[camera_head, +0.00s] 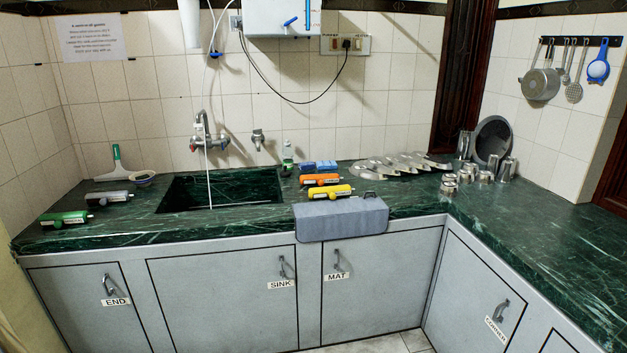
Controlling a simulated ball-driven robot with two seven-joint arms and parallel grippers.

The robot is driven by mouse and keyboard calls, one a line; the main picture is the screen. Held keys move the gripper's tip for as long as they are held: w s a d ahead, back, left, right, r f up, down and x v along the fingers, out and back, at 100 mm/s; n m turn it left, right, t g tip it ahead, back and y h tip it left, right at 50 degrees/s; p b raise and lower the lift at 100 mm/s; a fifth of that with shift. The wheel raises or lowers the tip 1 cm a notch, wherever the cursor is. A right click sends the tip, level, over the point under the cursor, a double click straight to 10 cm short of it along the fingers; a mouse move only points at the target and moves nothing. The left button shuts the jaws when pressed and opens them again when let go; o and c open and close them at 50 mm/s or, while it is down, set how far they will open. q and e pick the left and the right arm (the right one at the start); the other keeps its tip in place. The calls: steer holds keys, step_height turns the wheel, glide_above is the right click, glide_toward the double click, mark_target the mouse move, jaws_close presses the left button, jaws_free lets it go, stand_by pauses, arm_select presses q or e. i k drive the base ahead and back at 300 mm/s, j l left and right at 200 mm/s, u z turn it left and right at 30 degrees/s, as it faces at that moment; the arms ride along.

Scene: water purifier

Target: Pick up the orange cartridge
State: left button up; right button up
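The orange cartridge (319,180) lies on its side on the green marble counter, just right of the sink. A yellow cartridge (323,193) lies in front of it, between it and a grey box-like object at the counter's front edge. Neither of my grippers shows in this view.
Steel cups (484,175) and plates (395,163) stand at right. The right counter's front is clear.

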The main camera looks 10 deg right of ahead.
mark_target(324, 178)
steer(key=i+z, duration=0.35)
steer(key=z, duration=0.15)
steer(key=i+j+z, duration=0.1)
steer(key=i+z, duration=0.25)
steer(key=z, duration=0.15)
